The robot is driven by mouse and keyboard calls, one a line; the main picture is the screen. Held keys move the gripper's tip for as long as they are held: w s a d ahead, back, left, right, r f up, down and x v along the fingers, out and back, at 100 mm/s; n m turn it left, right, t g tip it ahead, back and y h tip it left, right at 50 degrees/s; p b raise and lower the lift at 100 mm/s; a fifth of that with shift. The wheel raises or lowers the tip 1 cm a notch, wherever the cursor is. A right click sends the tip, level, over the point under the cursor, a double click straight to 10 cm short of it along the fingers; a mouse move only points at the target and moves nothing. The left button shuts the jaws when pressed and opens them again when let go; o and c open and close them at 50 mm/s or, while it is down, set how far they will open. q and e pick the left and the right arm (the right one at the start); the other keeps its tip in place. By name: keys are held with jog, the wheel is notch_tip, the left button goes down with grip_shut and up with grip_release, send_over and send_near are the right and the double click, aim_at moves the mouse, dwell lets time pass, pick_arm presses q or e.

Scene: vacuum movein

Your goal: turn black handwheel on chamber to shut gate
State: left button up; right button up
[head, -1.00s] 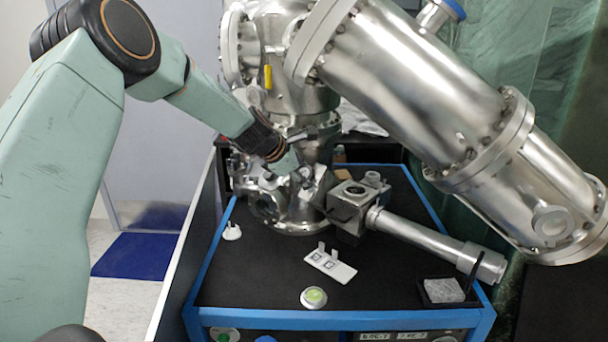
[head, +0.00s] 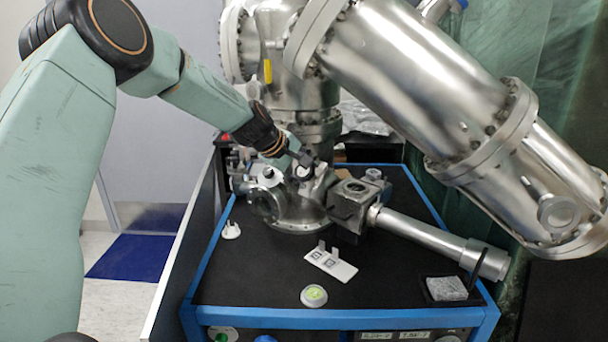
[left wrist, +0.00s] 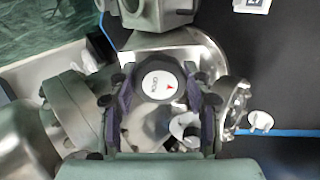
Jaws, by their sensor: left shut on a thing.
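The black handwheel (left wrist: 161,84) is in the left wrist view, a round black rim with a pale face, small lettering and a red mark. It sits on top of the small steel chamber (head: 290,212) on the bench. My left gripper (left wrist: 160,100) is shut on the handwheel, one dark finger at each side of its rim. In the head view my left gripper (head: 306,161) comes down onto the chamber top from the left and hides most of the handwheel. The gate is inside and cannot be seen. My right gripper is not in view.
A large slanted steel cylinder (head: 425,105) hangs close on the right. A steel tube (head: 430,240) runs right from a block (head: 347,212). A white plate (head: 331,264), a round green-topped button (head: 314,295) and a white piece (head: 231,230) stand on the black benchtop.

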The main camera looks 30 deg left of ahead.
pick_arm(q)
jog(key=m+b, duration=0.1)
jog(key=m, duration=0.3)
jog(key=shift+f+m+b, duration=0.1)
jog(key=shift+m+b, duration=0.2)
jog(key=shift+b, duration=0.1)
jog(key=m+b, duration=0.1)
jog(key=m, duration=0.2)
jog(key=shift+m+b, duration=0.3)
jog(key=shift+b, duration=0.05)
jog(key=m+b, duration=0.2)
jog(key=m, duration=0.2)
jog(key=shift+m, duration=0.3)
jog(key=m+b, duration=0.1)
jog(key=m, duration=0.2)
jog(key=shift+m, duration=0.3)
jog(key=m+b, duration=0.1)
jog(key=m, duration=0.2)
jog(key=shift+a+m+b, duration=0.1)
jog(key=shift+m+b, duration=0.2)
jog(key=shift+b, duration=0.05)
jog(key=m+b, duration=0.1)
jog(key=m, duration=0.3)
jog(key=shift+m, duration=0.3)
jog(key=m+b, duration=0.1)
jog(key=m, duration=0.2)
jog(key=shift+m+b, duration=0.3)
jog(key=shift+m, duration=1.8)
